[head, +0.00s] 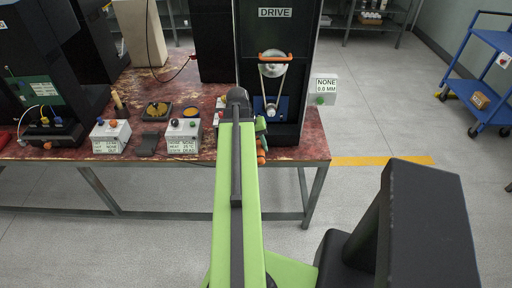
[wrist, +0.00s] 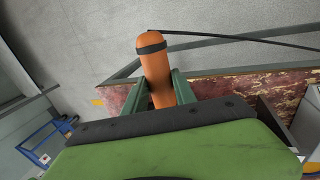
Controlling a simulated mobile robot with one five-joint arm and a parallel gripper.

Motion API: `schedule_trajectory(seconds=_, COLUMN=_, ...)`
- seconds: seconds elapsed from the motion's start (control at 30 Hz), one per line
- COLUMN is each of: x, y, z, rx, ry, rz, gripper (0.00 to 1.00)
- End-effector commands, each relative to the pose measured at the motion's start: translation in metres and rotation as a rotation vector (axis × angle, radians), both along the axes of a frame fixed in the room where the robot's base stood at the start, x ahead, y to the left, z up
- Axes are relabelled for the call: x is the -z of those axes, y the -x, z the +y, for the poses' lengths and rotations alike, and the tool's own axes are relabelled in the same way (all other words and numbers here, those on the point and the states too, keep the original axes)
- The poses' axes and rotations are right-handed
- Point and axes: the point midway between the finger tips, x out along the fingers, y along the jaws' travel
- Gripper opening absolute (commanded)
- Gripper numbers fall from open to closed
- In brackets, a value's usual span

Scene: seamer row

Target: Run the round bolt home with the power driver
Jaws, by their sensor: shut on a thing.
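My gripper (wrist: 162,92) is shut on an orange cylinder with a black band, which looks like the power driver (wrist: 155,62). In the wrist view its banded end sticks out beyond the green fingers. In the head view, small orange parts of the driver (head: 261,157) show beside the end of my green arm, close to the bench's front edge. The machine marked DRIVE (head: 275,13) stands just beyond. Its opening holds a pale upper wheel (head: 273,68), an orange bar, a belt and a lower pulley on a blue block (head: 288,107). I cannot pick out the round bolt.
A box reading NONE 0.0 MM (head: 324,86) is at the DRIVE machine's right.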

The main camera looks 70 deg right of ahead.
Motion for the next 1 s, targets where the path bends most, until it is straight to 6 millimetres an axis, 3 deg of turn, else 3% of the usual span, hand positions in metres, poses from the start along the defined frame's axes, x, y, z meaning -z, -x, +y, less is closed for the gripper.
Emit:
schedule_trajectory(seconds=0.7, x=0.000, y=-0.026, z=-0.049, rx=-0.010, ry=0.000, rz=0.000, gripper=0.00)
schedule_trajectory(seconds=1.0, x=0.000, y=-0.027, z=-0.053, rx=-0.011, ry=0.000, rz=0.000, gripper=0.00)
